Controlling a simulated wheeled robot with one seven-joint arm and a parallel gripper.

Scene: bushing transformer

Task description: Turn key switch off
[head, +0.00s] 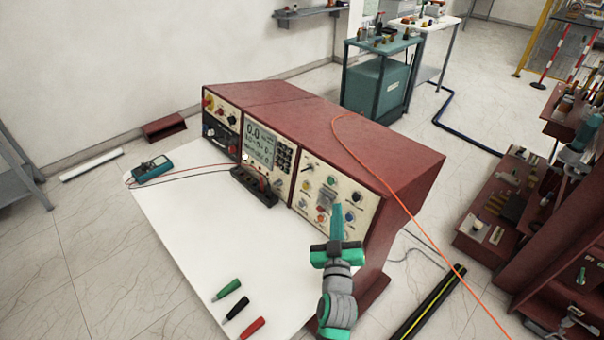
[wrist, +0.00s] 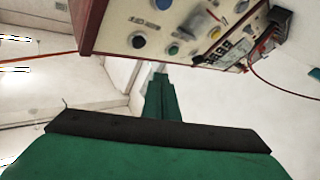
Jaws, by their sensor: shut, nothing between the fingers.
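The right-hand control panel (head: 343,191) on the sloped red console carries several small knobs, buttons and lamps. I cannot tell for sure which of them is the key switch. My gripper (head: 338,214) is shut and empty, its teal fingers pointing up in front of the right part of this panel and hiding some of it. In the wrist view the closed fingers (wrist: 159,88) point toward the panel (wrist: 120,25), which shows upside down. The fingertips appear apart from the panel.
The white tabletop (head: 170,235) holds green, black and red handled probes (head: 237,307) and a teal multimeter (head: 151,168). An orange cable (head: 385,185) crosses the console top. A red shelf unit (head: 545,225) stands at the right. The tabletop's middle is clear.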

